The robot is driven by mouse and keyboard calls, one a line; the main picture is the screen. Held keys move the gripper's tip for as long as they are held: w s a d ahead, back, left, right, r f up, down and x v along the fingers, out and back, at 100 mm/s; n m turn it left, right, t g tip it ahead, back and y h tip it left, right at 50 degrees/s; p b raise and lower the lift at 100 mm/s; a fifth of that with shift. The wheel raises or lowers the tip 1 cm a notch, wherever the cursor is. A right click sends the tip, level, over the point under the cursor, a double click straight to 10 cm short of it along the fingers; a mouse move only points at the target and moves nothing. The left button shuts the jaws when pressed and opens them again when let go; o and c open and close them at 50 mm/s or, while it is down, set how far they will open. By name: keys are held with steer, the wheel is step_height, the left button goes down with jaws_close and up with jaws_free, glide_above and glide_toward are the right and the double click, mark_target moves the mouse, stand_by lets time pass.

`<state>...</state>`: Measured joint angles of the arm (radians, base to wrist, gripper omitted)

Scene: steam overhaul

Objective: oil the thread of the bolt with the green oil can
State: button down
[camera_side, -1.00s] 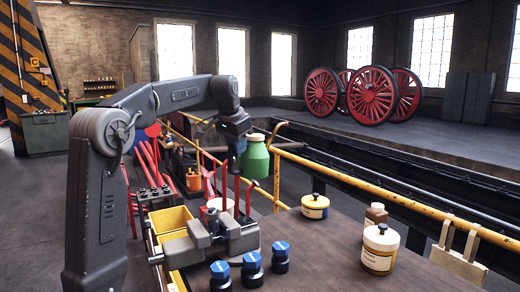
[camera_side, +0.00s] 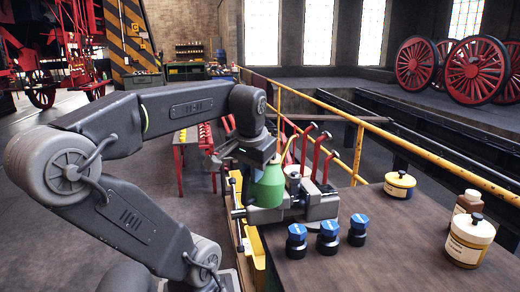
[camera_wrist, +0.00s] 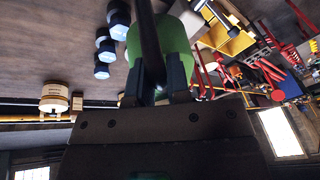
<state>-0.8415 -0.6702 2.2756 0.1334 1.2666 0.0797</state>
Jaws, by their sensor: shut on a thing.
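Three dark pieces with blue tops (camera_side: 328,235) stand in front of the vise. Upright red-handled tools (camera_side: 322,155) stand behind it. The middle of the bench (camera_side: 400,240) is clear.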

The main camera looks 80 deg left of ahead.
steer(key=shift+f, duration=0.65)
steer(key=shift+w+a+r+g+h, duration=0.1)
steer(key=shift+r+g+h, duration=0.25)
steer(key=shift+g+h, duration=0.15)
steer(key=shift+w+a+r+g+h, duration=0.1)
steer(key=shift+r+g+h, duration=0.25)
steer(key=shift+g+h, duration=0.15)
steer(key=shift+w+a+r+g+h, duration=0.2)
steer(key=shift+r+g+h, duration=0.2)
steer(key=shift+g, duration=0.2)
steer(key=shift+r, duration=0.3)
steer(key=shift+w+a+r+h, duration=0.15)
steer(key=shift+r+h, duration=0.1)
steer(key=shift+h, duration=0.05)
steer(key=shift+w+a+r+g, duration=0.1)
steer(key=shift+r+g, duration=0.2)
steer(key=shift+g, duration=0.1)
steer(key=shift+r, duration=0.1)
